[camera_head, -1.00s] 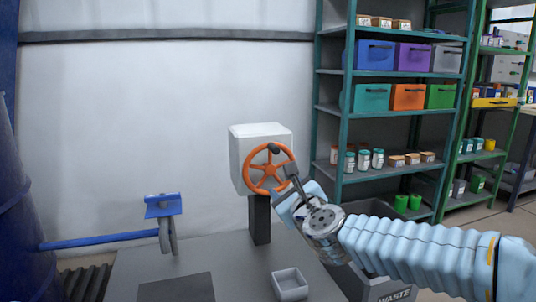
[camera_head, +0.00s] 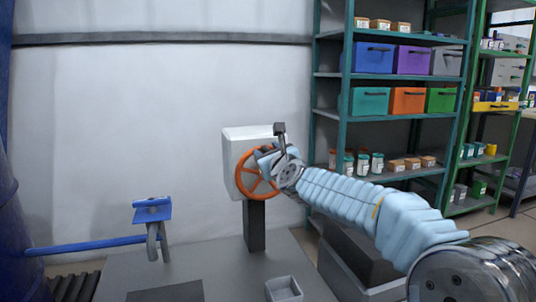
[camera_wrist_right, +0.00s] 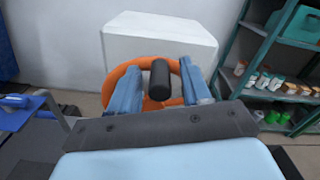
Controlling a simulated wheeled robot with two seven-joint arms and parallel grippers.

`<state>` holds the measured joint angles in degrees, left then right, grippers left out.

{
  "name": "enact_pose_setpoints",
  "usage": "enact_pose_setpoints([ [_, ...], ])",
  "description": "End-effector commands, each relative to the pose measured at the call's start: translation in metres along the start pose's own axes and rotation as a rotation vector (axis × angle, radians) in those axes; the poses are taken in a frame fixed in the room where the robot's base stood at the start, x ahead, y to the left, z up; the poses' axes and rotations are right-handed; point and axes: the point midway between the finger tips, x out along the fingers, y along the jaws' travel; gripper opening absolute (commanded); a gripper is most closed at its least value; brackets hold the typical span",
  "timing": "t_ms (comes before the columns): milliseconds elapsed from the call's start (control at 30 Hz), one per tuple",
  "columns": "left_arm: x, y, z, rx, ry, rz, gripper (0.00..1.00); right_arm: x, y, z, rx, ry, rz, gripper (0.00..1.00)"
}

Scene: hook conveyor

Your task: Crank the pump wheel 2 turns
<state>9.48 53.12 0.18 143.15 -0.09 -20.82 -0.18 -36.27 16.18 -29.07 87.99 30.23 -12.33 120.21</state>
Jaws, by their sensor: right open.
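The orange pump wheel (camera_head: 240,182) is mounted on the front of a white box (camera_head: 235,146) on a dark post. In the head view my right gripper (camera_head: 265,154) covers the wheel's upper right part. The right wrist view shows the orange rim (camera_wrist_right: 112,78) and a black crank handle (camera_wrist_right: 160,79) pointing toward the camera. My right gripper's blue fingers (camera_wrist_right: 160,88) are open, one on each side of the handle. A gap shows on both sides of it. Whether the fingertips reach past the handle's end is unclear. My left gripper is not in view.
A grey table (camera_head: 222,268) lies below the wheel, with a small grey tray (camera_head: 284,291) at its front. A blue bracket (camera_head: 152,210) with a grey hook stands at left. Shelves (camera_head: 385,112) with coloured bins stand behind, at right.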

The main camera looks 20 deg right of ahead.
Motion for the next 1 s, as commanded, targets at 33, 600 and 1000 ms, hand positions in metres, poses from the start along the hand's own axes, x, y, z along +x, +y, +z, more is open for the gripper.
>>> enact_pose_setpoints([
  [33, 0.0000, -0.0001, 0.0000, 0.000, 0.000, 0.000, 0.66, 0.0012, 0.0000, -0.0005, 0.000, 0.001, 0.000, 0.48],
  [600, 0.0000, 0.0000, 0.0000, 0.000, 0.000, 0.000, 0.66, 0.0009, 0.0000, -0.0002, 0.000, 0.000, 0.000, 0.00],
  [1000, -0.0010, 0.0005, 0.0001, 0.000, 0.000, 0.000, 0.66, 0.0016, 0.0009, 0.0004, -0.016, 0.001, 0.000, 0.00],
])
